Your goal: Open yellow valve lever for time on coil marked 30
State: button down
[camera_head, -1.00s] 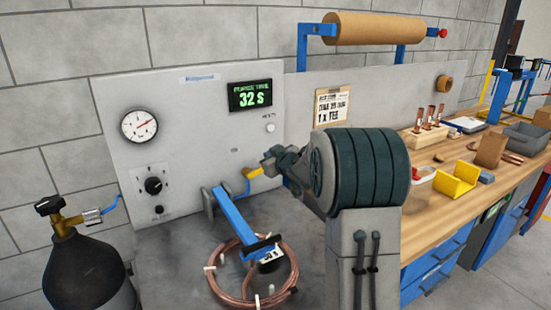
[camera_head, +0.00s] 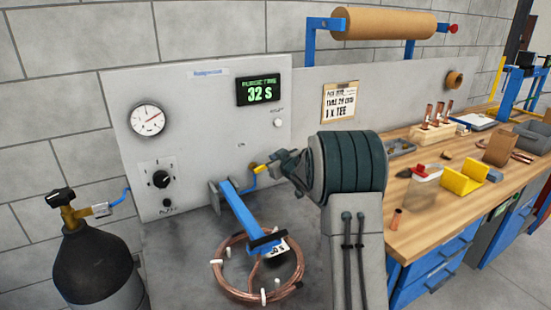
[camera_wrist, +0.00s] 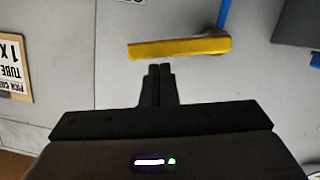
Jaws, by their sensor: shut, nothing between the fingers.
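The yellow valve lever (camera_head: 262,168) is on the grey panel, at the end of a blue tube. In the wrist view the lever (camera_wrist: 180,47) lies nearly level across the picture, its right end by the blue tube. My gripper (camera_wrist: 160,68) is shut and empty, its fingertips just below the lever's middle in that view; I cannot tell whether they touch it. In the head view my gripper (camera_head: 275,165) is close to the lever and partly hidden by my arm. The copper coil (camera_head: 240,293) lies on the bench with a tag (camera_head: 276,250), its number too small to read surely.
The purge timer display (camera_head: 260,91) reads 32 S. A gauge (camera_head: 147,120) and a black knob (camera_head: 161,179) are on the panel. A dark gas cylinder (camera_head: 92,262) stands at left. A blue bar (camera_head: 240,217) reaches over the coil. The wooden bench (camera_head: 425,225) at right holds several items.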

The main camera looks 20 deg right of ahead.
jog(key=shift+w+d+f+m+p, duration=0.1)
jog(key=shift+d+f+m+p, duration=0.2)
jog(key=shift+f+m+p, duration=0.2)
jog(key=shift+w+d+f+m+p, duration=0.1)
jog(key=shift+d+f+m+p, duration=0.15)
jog(key=shift+f+m+p, duration=0.2)
jog(key=shift+r, duration=0.1)
jog(key=s+d+r+p, duration=0.1)
jog(key=s+d+r, duration=0.1)
jog(key=s+r, duration=0.4)
jog(key=s, duration=0.3)
jog(key=shift+s+p, duration=0.35)
